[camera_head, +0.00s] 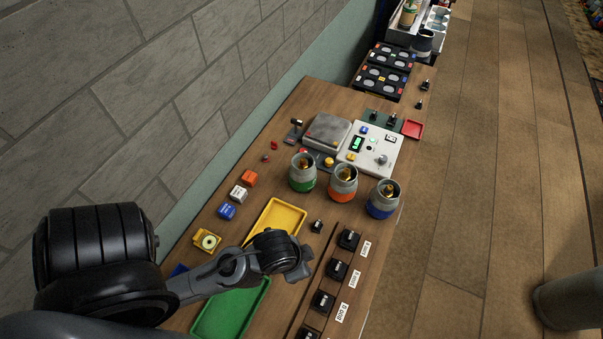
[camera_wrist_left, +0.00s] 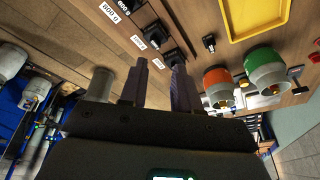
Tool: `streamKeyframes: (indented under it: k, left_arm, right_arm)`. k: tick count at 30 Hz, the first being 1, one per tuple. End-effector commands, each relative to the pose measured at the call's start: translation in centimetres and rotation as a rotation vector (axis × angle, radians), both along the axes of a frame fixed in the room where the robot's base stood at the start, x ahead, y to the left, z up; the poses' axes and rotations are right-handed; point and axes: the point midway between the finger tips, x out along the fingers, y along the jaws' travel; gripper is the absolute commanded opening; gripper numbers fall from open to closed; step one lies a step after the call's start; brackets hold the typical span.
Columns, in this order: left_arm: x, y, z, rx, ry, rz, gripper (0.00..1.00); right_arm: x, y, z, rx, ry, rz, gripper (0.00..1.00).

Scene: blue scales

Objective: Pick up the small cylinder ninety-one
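Several small dark weights with pale tops sit in a row of black square holders along the table's right edge; one (camera_head: 348,240) is at the far end of the row, others (camera_head: 337,268) (camera_head: 323,301) are nearer. A lone small dark weight (camera_head: 317,226) stands on the wood left of the row, and also shows in the left wrist view (camera_wrist_left: 209,42). I cannot read which one is ninety-one. My left gripper (camera_head: 298,268) hangs above the table, left of the row. In the left wrist view its two fingers (camera_wrist_left: 158,82) are apart with nothing between them. My right gripper is not in view.
A yellow tray (camera_head: 262,236) and a green tray (camera_head: 207,320) lie near my left arm. Green, orange (camera_head: 343,183) and blue (camera_head: 382,199) banded pots stand beyond. Behind them are a grey scale (camera_head: 327,132) and a white control panel (camera_head: 378,141). A stone wall borders the left.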

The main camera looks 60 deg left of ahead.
Motion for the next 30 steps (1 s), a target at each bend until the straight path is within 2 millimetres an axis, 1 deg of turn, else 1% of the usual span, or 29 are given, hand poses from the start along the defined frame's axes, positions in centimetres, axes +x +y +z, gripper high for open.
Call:
streamKeyframes:
  k: [1,2,12,13,20,23,26,28,30]
  left_arm:
    - [0.0,0.0,0.0,0.0,0.0,0.0,0.4]
    - [0.0,0.0,0.0,0.0,0.0,0.0,0.44]
    - [0.0,0.0,0.0,0.0,0.0,0.0,0.96]
    - [0.0,0.0,0.0,0.0,0.0,0.0,1.0]
    - [0.0,0.0,0.0,-0.001,0.001,0.004,1.0]
    - [0.6,-0.1,0.2,-0.012,-0.031,0.019,1.0]
    - [2.1,-0.5,0.8,-0.033,-0.115,0.028,1.0]
    - [3.5,-1.1,1.0,-0.054,-0.198,0.022,1.0]
    - [5.2,-1.9,0.7,-0.084,-0.289,0.008,1.0]
  right_arm:
    - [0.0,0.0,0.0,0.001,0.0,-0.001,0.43]
    - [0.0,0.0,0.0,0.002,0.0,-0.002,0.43]
    - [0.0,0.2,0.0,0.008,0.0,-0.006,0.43]
    - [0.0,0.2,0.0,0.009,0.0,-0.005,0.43]
    - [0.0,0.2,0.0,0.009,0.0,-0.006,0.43]
    - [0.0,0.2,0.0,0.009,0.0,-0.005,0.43]
    - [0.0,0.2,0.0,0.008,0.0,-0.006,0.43]
    - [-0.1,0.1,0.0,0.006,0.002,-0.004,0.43]
    - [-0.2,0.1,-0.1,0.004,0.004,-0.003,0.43]
